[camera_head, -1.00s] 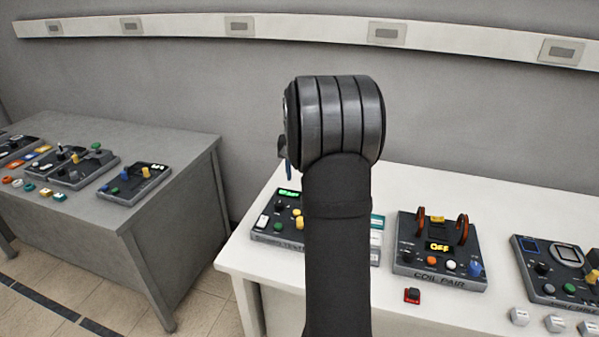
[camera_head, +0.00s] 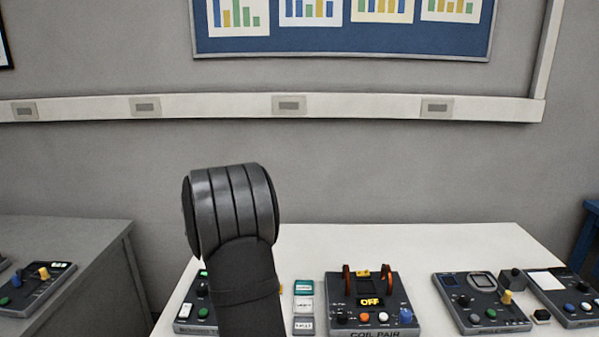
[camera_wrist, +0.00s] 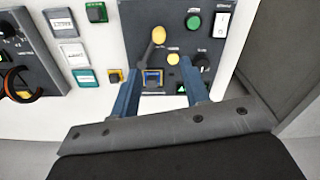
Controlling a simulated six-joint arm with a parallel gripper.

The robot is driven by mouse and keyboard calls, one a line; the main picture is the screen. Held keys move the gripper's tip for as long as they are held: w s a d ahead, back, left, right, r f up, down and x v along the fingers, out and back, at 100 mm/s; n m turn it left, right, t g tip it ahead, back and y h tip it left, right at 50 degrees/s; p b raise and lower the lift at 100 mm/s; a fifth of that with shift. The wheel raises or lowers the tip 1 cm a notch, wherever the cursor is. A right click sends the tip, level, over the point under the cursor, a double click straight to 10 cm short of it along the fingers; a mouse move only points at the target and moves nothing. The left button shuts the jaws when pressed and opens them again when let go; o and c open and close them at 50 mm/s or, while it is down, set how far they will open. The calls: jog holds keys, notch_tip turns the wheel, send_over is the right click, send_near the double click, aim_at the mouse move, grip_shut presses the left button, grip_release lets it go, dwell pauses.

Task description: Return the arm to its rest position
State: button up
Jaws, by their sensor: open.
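My arm stands upright in the head view and hides my gripper there. In the wrist view my gripper (camera_wrist: 160,62) is open, its two blue fingers apart with nothing held between them. The fingers are over a dark control box (camera_wrist: 175,25) with a yellow lever, yellow and green buttons, a black knob and a white switch. I cannot tell whether the fingertips touch it. In the head view a box with a green display (camera_head: 196,308) is partly hidden behind my arm.
The white table (camera_head: 455,240) also holds the coil pair box (camera_head: 375,290) reading OFF, small labelled blocks (camera_head: 303,307), and a meter box (camera_head: 480,302) at right. A grey table (camera_head: 70,240) stands at left. The wall behind has a pale rail (camera_head: 215,107).

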notch_tip(320, 180, down, 13)
dwell(0.4)
